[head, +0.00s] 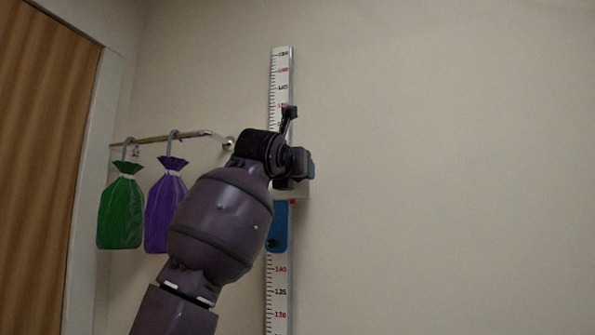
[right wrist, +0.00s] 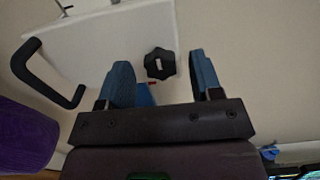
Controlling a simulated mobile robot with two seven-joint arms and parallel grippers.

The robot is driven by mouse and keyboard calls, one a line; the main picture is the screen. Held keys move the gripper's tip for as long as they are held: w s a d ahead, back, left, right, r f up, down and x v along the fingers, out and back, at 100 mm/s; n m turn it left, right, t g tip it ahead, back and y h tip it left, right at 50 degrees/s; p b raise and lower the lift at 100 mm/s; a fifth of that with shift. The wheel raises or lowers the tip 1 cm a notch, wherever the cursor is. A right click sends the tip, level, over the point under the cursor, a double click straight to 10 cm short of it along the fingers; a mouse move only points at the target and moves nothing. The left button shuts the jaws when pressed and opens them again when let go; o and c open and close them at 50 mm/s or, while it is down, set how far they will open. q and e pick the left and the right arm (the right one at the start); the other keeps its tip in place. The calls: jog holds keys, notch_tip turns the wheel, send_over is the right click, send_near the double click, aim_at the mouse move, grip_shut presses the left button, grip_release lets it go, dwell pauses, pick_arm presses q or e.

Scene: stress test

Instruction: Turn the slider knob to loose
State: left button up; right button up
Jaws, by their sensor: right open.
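A white ruler (head: 282,75) with printed numbers runs vertically up the wall. A blue slider (head: 279,228) sits on it below my right gripper. In the right wrist view, a dark faceted knob (right wrist: 160,63) shows with a small pale mark on its face. My right gripper (right wrist: 160,72) is open, with one blue finger to each side of the knob in that view; I see gaps between the fingers and the knob. In the head view my right arm covers part of the ruler, and its gripper (head: 298,165) is partly hidden. My left gripper is not in view.
A wall rail (head: 170,138) left of the ruler holds a green bag (head: 120,212) and a purple bag (head: 160,215), close to my right arm. A dark bent bar (right wrist: 40,75) shows left in the wrist view. The wall to the right is clear.

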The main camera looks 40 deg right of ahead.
jog(key=shift+w+d, duration=0.35)
jog(key=shift+d, duration=0.3)
jog(key=c, duration=0.9)
jog(key=n+p, duration=0.3)
jog(key=n, duration=0.6)
jog(key=n+p, duration=0.3)
jog(key=n, duration=0.6)
jog(key=shift+w+a+f, duration=0.1)
jog(key=shift+w+f, duration=0.05)
